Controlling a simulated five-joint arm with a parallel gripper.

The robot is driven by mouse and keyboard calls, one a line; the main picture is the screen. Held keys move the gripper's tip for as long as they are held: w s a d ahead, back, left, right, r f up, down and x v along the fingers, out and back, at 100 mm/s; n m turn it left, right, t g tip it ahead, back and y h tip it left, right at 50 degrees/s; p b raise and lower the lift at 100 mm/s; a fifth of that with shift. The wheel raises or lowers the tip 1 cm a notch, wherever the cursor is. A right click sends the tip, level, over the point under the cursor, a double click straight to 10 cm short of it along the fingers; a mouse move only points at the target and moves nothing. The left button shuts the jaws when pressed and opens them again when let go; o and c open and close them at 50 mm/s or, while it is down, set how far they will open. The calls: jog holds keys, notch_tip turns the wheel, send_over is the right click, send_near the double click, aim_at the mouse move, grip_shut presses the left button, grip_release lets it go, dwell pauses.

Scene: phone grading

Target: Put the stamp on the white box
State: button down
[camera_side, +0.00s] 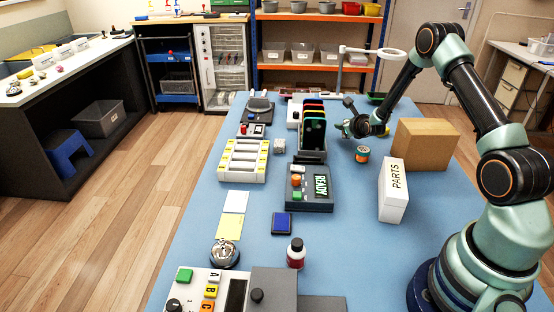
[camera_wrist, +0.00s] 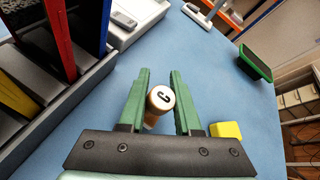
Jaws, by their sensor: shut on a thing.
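I cannot tell whether the stamp touches the table. The fingers hide the stamp in the side view. The white box (camera_side: 393,190), marked PARTS, stands right of centre on the table, nearer the side camera than my gripper. Its top is clear.
A brown carton (camera_side: 426,143) stands behind the white box. A yellow block (camera_wrist: 226,130) is right of the fingers. Blue table (camera_side: 345,225) is bare in front of the white box.

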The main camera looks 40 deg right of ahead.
jog(key=shift+f, duration=0.75)
jog(key=shift+f, duration=0.25)
jog(key=c, duration=0.6)
grip_release()
